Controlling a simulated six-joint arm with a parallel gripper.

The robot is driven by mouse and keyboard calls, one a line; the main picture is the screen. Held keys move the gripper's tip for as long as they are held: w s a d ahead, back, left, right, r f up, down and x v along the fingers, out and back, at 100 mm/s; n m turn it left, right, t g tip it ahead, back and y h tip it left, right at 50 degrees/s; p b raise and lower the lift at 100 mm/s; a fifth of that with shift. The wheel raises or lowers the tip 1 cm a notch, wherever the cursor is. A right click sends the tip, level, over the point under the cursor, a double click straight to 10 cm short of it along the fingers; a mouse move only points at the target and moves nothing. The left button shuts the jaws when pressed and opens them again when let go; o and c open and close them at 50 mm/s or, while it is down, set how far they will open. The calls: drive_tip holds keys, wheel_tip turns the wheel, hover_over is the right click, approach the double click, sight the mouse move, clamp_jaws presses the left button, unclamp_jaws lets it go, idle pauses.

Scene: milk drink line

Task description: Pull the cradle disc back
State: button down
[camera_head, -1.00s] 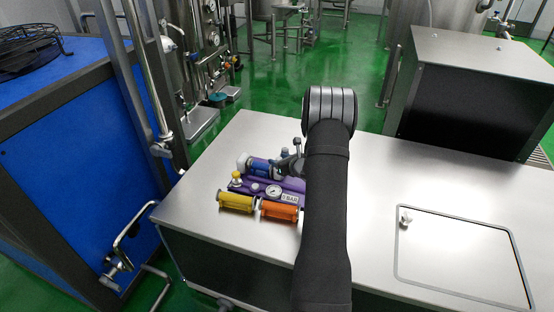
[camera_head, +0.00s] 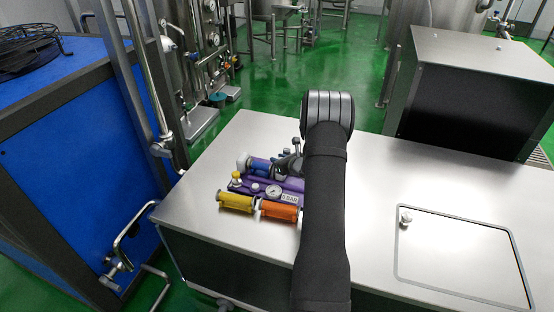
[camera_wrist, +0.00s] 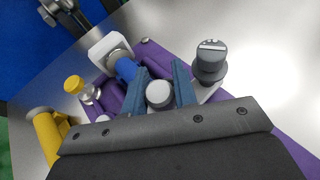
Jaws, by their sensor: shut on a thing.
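A purple fixture (camera_head: 240,187) with a gauge and coloured cylinders stands on the steel bench. A blue cylinder (camera_head: 259,164) lies along its back, with a white end piece (camera_head: 243,162) at its left. In the wrist view the white end piece (camera_wrist: 101,45) is a rounded plate around the blue cylinder (camera_wrist: 126,69). My gripper (camera_wrist: 160,88) has its two blue fingers shut on a round knob (camera_wrist: 159,95) with a pale top, beside the blue cylinder. I cannot tell which part is the cradle disc. In the head view my arm hides the fixture's right end.
A yellow cylinder (camera_head: 236,203) and an orange cylinder (camera_head: 278,211) lie along the front of the fixture. A grey upright post (camera_wrist: 210,62) stands close right of my fingers. The bench top (camera_head: 375,180) is clear to the right, up to a flush hatch (camera_head: 460,258).

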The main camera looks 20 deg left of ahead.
drive_tip(key=d, duration=1.3)
drive_tip(key=c, duration=1.2)
unclamp_jaws()
drive_tip(key=shift+a, duration=0.1)
drive_tip(key=v, duration=1.7)
drive_tip(key=shift+s+d, duration=0.25)
drive_tip(key=shift+w+a+f, duration=0.1)
